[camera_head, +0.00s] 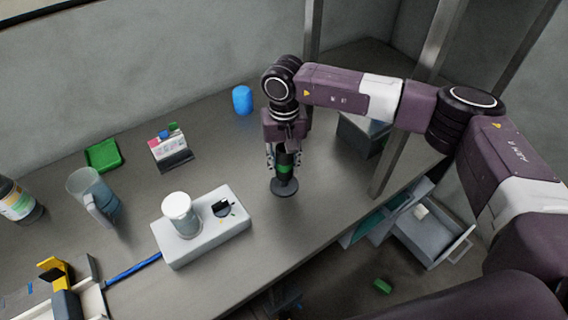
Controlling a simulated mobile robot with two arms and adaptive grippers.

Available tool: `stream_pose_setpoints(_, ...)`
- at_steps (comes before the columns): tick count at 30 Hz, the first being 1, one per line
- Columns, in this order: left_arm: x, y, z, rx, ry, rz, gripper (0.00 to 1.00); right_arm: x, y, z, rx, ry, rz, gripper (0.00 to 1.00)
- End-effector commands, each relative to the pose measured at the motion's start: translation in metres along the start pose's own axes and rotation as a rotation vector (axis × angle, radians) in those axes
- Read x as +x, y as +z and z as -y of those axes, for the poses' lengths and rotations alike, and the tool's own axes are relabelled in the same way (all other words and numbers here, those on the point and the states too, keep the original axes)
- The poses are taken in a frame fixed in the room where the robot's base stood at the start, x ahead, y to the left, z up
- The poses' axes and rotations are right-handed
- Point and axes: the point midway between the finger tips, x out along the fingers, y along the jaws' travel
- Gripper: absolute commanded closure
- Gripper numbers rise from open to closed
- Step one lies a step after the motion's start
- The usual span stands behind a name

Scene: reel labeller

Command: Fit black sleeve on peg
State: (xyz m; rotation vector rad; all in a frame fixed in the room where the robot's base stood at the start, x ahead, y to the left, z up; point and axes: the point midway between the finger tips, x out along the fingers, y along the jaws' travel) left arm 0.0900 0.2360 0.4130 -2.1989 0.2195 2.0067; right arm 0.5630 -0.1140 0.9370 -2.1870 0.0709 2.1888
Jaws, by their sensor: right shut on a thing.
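My right gripper (284,165) points down over the table and is shut on a dark, upright piece with a green band (285,169). Directly below is a dark round base (284,188) on the table. I cannot tell whether the held piece is the black sleeve, or whether it is joined to the base or just above it. A white box-shaped device (203,231) stands to the left, with a white cylinder (181,214) and a small black part (222,207) on top. No peg can be made out clearly. My left gripper is not in view.
A blue cylinder (242,100) stands behind. A card holder (171,149), green tray (103,155), clear jug (94,195) and bottle (18,202) are at left. A metal post (398,150) and dark box (362,133) are at right. The table's front edge is close.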

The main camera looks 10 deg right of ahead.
Motion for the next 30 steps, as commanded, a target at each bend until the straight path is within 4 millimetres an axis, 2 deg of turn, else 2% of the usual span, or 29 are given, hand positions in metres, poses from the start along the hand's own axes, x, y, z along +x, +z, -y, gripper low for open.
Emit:
stream_pose_setpoints(21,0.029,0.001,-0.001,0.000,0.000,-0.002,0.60,0.030,0.000,0.000,0.000,0.000,0.000,0.95)
stream_pose_setpoints(30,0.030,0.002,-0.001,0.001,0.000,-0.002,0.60,0.031,0.000,0.000,0.000,0.000,0.000,0.95)
